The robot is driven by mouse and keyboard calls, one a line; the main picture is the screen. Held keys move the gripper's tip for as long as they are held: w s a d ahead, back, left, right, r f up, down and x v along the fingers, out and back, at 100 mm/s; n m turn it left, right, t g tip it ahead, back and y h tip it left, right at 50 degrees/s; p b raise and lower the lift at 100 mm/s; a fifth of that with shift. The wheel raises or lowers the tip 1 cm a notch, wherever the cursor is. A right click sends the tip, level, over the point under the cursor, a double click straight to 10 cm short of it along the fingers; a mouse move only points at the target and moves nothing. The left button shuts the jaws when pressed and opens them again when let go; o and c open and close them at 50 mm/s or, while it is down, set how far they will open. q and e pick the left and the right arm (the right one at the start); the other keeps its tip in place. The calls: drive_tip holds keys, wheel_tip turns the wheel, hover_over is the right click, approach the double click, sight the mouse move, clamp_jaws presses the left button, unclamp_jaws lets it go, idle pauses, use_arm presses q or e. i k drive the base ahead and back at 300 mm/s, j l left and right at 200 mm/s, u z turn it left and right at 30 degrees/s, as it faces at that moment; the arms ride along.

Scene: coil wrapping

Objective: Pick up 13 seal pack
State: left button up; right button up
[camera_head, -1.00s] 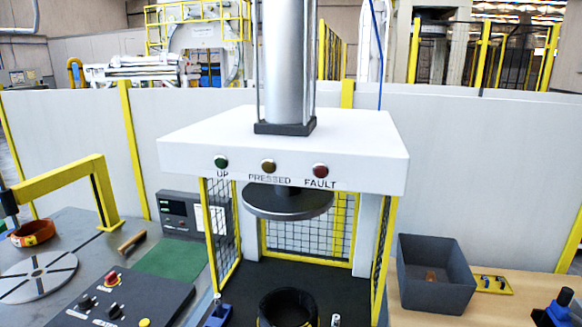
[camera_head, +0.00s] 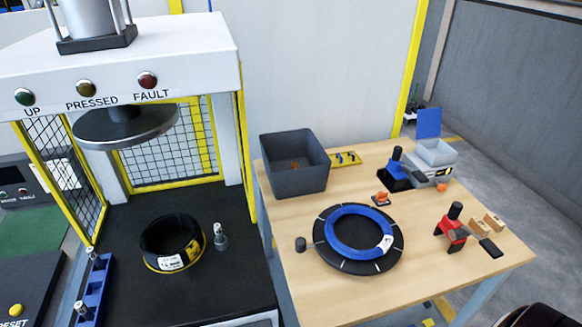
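No thing in the head view carries a readable 13 or seal pack label, so I cannot tell which is the seal pack. Small candidates on the wooden table (camera_head: 290,225) are an orange-and-dark piece (camera_head: 382,198), tan blocks (camera_head: 487,223) at the right, and a yellow tray (camera_head: 345,158) with small dark pieces behind the grey bin. A red tool with a black handle (camera_head: 453,232) stands beside the tan blocks. A blue-and-black tool (camera_head: 396,172) stands farther back. Neither gripper is recognisable; a dark shape at the bottom right corner is unclear.
A blue ring (camera_head: 335,238) lies on a round black plate (camera_head: 392,256). A grey bin (camera_head: 312,180) stands at the table's back left. At left, the press (camera_head: 180,55) has a black coil (camera_head: 160,240) on its bed. The table's front strip is mostly clear.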

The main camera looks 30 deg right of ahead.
sight(479, 227)
drive_tip(key=z, duration=1.85)
